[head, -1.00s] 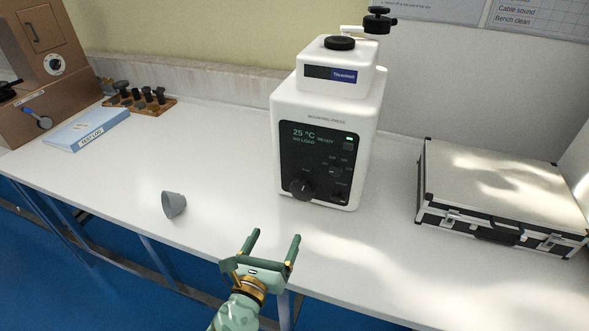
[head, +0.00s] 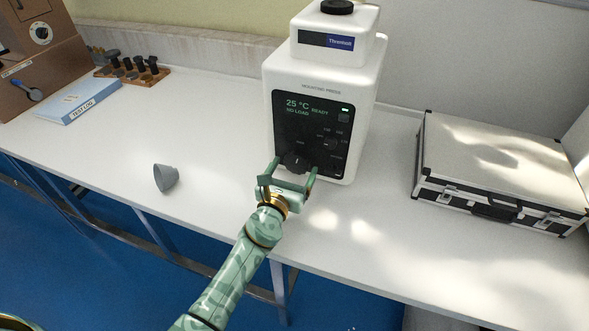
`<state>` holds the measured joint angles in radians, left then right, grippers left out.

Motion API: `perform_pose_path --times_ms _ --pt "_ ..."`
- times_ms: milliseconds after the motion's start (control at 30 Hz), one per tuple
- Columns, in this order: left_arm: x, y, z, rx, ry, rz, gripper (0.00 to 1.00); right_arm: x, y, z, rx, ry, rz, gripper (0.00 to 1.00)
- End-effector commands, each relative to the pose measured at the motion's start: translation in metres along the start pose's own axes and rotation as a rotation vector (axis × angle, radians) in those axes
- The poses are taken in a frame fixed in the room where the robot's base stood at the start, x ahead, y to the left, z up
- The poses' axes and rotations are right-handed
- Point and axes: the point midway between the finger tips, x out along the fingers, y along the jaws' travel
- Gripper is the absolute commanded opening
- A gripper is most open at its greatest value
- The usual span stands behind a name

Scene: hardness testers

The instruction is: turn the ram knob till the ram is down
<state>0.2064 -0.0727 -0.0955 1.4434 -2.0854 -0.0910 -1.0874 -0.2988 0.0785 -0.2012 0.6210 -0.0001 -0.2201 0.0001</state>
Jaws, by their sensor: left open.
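The white mounting press (head: 320,85) stands on the bench, its dark front panel showing "25 °C READY" and "NO LOAD". The large black ram knob (head: 294,161) sits low on the left of that panel. A smaller knob (head: 330,144) is above it to the right. My left gripper (head: 293,167) is open in front of the panel, with one finger on each side of the large knob. I cannot tell whether the fingers touch it. The ram itself does not show. My right gripper is not in view.
A silver case (head: 495,170) stands to the right. A blue test log (head: 78,100) and a wooden rack (head: 135,76) with dark pieces are at the back left. The bench between is clear.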

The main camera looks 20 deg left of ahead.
Motion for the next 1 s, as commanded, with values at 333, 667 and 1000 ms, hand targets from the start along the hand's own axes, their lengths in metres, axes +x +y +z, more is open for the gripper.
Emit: perform_pose_path --times_ms 333,667,1000 --pt "0.0101 -0.0004 0.0005 0.0 0.0 -0.001 0.82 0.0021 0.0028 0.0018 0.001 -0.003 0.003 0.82" --pt "0.0098 -0.0003 0.0005 -0.003 0.0 -0.001 0.37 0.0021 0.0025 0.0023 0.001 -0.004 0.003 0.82" --pt "0.0096 0.0001 0.0001 -0.135 0.001 0.0 0.37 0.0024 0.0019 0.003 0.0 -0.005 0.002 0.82"
